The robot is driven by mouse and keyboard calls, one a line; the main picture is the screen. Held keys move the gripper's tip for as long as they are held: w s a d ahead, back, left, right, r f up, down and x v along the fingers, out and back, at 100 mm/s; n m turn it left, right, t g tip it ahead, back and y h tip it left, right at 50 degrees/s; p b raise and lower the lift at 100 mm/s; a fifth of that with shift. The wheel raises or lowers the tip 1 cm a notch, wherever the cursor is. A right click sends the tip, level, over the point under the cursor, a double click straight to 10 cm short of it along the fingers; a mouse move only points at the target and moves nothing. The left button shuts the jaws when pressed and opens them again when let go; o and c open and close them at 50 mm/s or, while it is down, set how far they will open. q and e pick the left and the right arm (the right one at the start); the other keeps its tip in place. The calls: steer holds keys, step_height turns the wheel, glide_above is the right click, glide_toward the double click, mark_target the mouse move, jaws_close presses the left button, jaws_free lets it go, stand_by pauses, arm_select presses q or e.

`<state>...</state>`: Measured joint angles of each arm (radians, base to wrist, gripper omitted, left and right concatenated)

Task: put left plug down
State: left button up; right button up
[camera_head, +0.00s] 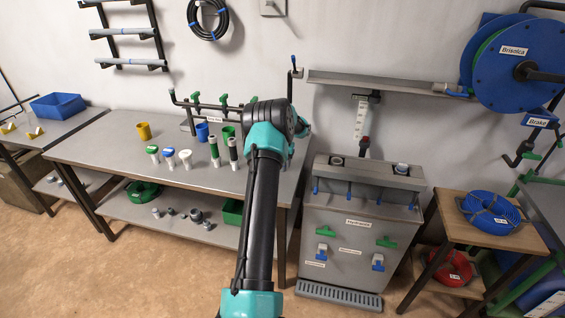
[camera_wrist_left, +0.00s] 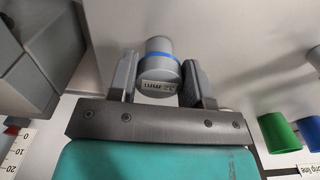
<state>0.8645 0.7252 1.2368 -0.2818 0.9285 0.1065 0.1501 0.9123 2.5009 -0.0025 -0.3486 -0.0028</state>
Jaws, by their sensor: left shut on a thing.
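A grey plug (camera_wrist_left: 158,68) with a blue ring and a small size label sits between the two fingers of my left gripper (camera_wrist_left: 160,80) in the left wrist view. The fingers are shut on it, one on each side. In the head view the left wrist (camera_head: 285,125) is above the right end of the workbench (camera_head: 85,150), and its fingers and the plug are hidden behind it. My right gripper is not in view.
Several capped fittings (camera_head: 186,158), a yellow cup (camera_head: 144,131) and a blue cup (camera_head: 202,131) stand on the bench. A pipe manifold (camera_head: 215,105) stands at its back. The grey test station (camera_head: 350,240) is to the right, with a piece (camera_head: 402,168) in its top.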

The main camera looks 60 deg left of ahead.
arm_select(q)
steer(key=shift+f, duration=0.15)
steer(key=o, duration=1)
step_height(320, 180, up, 12)
steer(key=shift+r, duration=0.15)
stand_by(0.6)
